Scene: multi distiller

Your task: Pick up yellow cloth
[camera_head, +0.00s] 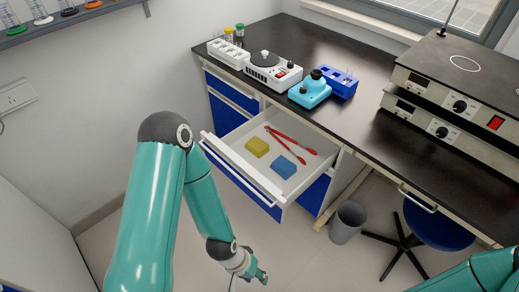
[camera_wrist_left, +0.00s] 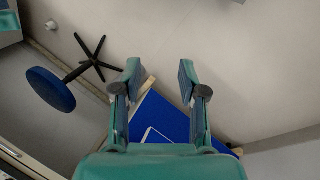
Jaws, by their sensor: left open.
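The yellow cloth (camera_head: 257,147) is a small folded block in an open white drawer (camera_head: 225,158) under the bench. A blue cloth (camera_head: 284,166) lies in front of it and to its right, and a red tool (camera_head: 291,141) lies behind them. My left gripper (camera_head: 255,277) hangs low in front of the drawer, below and apart from the cloth. In the left wrist view my left gripper (camera_wrist_left: 158,80) is open and empty, over the floor and a blue panel (camera_wrist_left: 160,122). The yellow cloth does not show in that view. My right gripper is out of view.
The black benchtop (camera_head: 300,40) holds a white hotplate device (camera_head: 272,73), a light blue device (camera_head: 310,92), a blue rack (camera_head: 341,80) and stacked units (camera_head: 450,80). A grey bin (camera_head: 347,222) and a blue stool (camera_head: 437,228) stand to the right of the drawer.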

